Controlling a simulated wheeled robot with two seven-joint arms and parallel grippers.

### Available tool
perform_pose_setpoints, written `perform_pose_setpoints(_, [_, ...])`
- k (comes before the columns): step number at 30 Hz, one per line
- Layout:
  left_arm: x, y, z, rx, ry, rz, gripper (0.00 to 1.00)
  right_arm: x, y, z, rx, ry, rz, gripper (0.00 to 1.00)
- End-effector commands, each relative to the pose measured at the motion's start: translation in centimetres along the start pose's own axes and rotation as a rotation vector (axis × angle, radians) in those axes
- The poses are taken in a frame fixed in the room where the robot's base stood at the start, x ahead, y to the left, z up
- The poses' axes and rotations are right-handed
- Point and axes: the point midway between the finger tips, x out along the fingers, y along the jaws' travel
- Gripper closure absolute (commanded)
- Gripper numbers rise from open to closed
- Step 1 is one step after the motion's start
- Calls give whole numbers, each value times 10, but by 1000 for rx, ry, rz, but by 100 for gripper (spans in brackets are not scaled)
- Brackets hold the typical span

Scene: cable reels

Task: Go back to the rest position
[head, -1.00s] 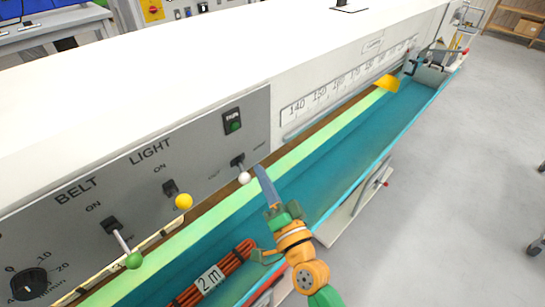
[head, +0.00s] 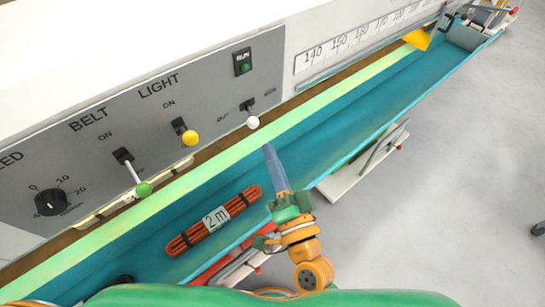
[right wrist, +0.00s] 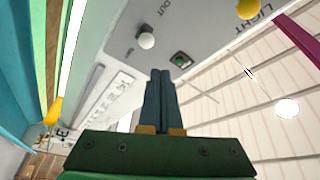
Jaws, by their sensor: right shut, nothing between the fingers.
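My right gripper (head: 269,150) is shut and empty. Its blue-grey fingers point up toward the control panel in the head view, over the teal trough (head: 330,135). The fingertips are a little below the white-knobbed lever (head: 253,122) and look apart from it. In the right wrist view the shut fingers (right wrist: 160,73) stand side by side with nothing between them, and the white knob (right wrist: 146,41) shows just beyond them. My left gripper is not in view.
The panel carries a yellow-knobbed LIGHT lever (head: 190,138), a green-knobbed BELT lever (head: 143,189), a black dial (head: 51,202) and a green RUN button (head: 244,68). An orange cable bundle tagged "2 m" (head: 238,205) lies in the trough.

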Motion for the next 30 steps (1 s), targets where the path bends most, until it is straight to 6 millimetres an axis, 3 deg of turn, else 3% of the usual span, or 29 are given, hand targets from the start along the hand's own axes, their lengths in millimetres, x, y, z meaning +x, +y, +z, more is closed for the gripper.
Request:
perform_pose_setpoints(13, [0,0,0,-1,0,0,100,-1,0,0,-3,-3,0,100])
perform_pose_setpoints(17, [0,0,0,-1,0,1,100,-6,15,17,-129,-157,44,100])
perform_pose_setpoints(20, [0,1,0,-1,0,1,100,-29,55,37,-338,-420,161,100])
perform_pose_setpoints(23, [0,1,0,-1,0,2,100,-66,101,41,-510,-655,315,100])
perform_pose_setpoints(27, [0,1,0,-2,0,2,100,-123,150,25,-659,-904,540,100])
perform_pose_setpoints(30, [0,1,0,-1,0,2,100,-162,173,6,-720,-1040,692,100])
